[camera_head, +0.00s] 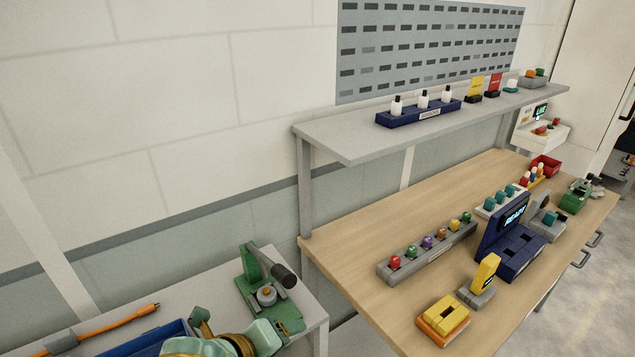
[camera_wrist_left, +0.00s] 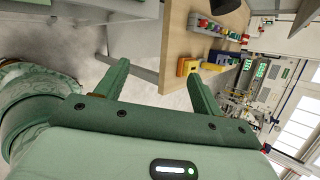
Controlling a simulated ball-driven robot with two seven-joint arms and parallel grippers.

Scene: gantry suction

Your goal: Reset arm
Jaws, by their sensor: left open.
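My left gripper (camera_wrist_left: 158,80) shows in the wrist view with its two green fingers spread wide apart. Nothing is between the fingers; past them I see the floor and the wooden bench edge (camera_wrist_left: 174,45), both apart from the gripper. In the head view, green and gold parts of my own arm (camera_head: 225,345) show at the bottom edge, low by the grey side table (camera_head: 312,318). The fingertips cannot be made out there. My right gripper is in neither view.
A green fixture with a black cylinder (camera_head: 268,313) stands on the side table, near my arm. A blue tray (camera_head: 150,340) and an orange cable (camera_head: 115,321) lie left. The wooden bench (camera_head: 345,262) holds a grey rack (camera_head: 428,255), yellow blocks (camera_head: 443,318) and a blue READY stand (camera_head: 512,250).

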